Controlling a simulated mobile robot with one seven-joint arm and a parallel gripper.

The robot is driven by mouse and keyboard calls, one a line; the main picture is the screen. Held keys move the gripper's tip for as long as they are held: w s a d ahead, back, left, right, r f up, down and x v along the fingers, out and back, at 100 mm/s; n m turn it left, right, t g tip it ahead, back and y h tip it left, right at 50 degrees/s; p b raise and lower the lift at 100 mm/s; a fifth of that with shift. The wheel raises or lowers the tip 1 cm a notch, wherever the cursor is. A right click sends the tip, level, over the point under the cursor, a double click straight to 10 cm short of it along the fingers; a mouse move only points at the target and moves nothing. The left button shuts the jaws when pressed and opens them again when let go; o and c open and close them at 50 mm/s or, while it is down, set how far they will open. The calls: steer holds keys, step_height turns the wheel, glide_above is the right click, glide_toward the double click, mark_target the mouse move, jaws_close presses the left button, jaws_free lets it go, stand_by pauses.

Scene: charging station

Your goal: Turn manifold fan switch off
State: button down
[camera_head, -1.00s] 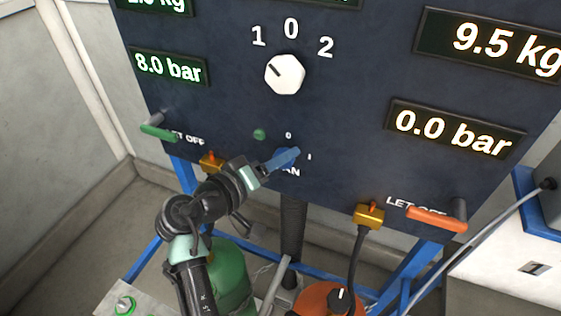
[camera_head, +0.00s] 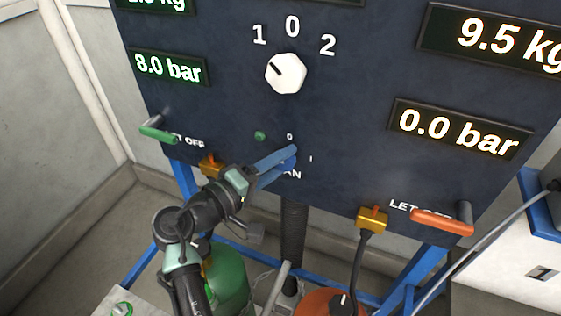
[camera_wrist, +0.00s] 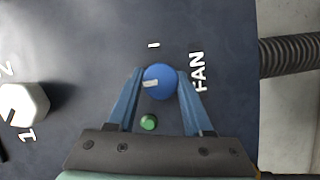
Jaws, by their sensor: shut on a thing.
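The manifold fan switch is a round blue knob (camera_wrist: 160,82) on the dark panel, in the wrist view. Its white mark points left in that view, away from the FAN label (camera_wrist: 198,72). An "I" mark is at the top of the knob; the "0" (camera_head: 290,137) shows above the switch in the head view. My gripper (camera_wrist: 160,75) has its two blue fingers on either side of the knob, shut on it. In the head view my gripper (camera_head: 277,163) reaches the panel from the lower left, and its fingers mostly hide the knob.
A green lamp (camera_wrist: 149,122) is beside the knob. A white selector knob (camera_head: 286,73) is higher up the panel. A green lever (camera_head: 157,133) is at left, an orange lever (camera_head: 442,222) at right. A corrugated hose (camera_head: 293,235) hangs below the switch.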

steer(key=shift+c, duration=1.5)
jaws_free()
steer(key=shift+s+a, duration=0.1)
steer(key=b+v, duration=0.2)
steer(key=v, duration=1)
steer(key=shift+s+a+b, duration=0.25)
steer(key=shift+b, duration=0.1)
